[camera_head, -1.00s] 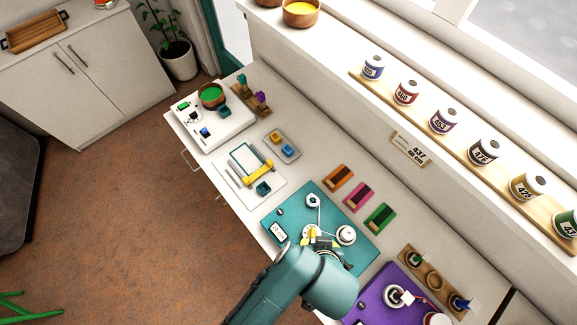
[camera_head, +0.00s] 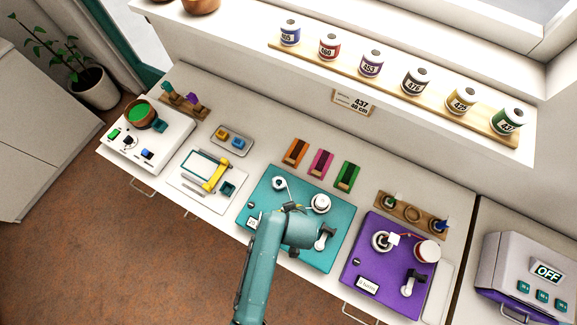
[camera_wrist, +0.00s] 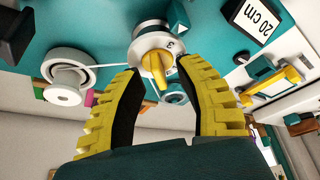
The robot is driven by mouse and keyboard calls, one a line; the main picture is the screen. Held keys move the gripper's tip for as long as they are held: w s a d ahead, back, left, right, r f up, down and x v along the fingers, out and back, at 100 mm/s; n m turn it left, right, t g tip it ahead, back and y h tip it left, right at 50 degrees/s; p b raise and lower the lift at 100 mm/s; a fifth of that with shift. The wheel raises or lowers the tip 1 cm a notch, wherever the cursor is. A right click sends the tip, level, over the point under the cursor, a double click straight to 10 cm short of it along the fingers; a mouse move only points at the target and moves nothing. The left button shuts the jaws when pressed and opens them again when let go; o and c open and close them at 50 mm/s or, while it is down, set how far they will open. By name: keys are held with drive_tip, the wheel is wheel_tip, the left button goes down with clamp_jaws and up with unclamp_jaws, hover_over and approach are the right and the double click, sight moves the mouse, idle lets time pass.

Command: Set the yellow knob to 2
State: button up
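The yellow knob (camera_wrist: 158,66) sits on a round white dial (camera_wrist: 150,40) on the teal board (camera_wrist: 105,20) in the wrist view. In the head view my gripper (camera_head: 292,208) is over the middle of the teal board (camera_head: 333,222), and my arm hides the knob there.
A white spool (camera_head: 320,203), a small white pulley (camera_head: 279,183) and a lever (camera_head: 324,239) stand on the teal board near my gripper. A purple board (camera_head: 365,265) is to the right. Orange, pink and green blocks (camera_head: 321,162) lie behind. A grey machine (camera_head: 530,270) reads OFF.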

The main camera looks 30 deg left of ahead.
drive_tip(key=shift+a+f, duration=0.1)
drive_tip(key=shift+f, duration=0.1)
clamp_jaws()
drive_tip(key=shift+n+p, duration=0.3)
drive_tip(key=shift+n, duration=0.1)
drive_tip(key=n+g+p, duration=0.1)
drive_tip(key=n, duration=0.1)
drive_tip(key=shift+n+y, duration=0.4)
drive_tip(key=n+g, duration=0.2)
drive_tip(key=n, duration=0.3)
drive_tip(key=shift+y, duration=0.3)
idle(0.3)
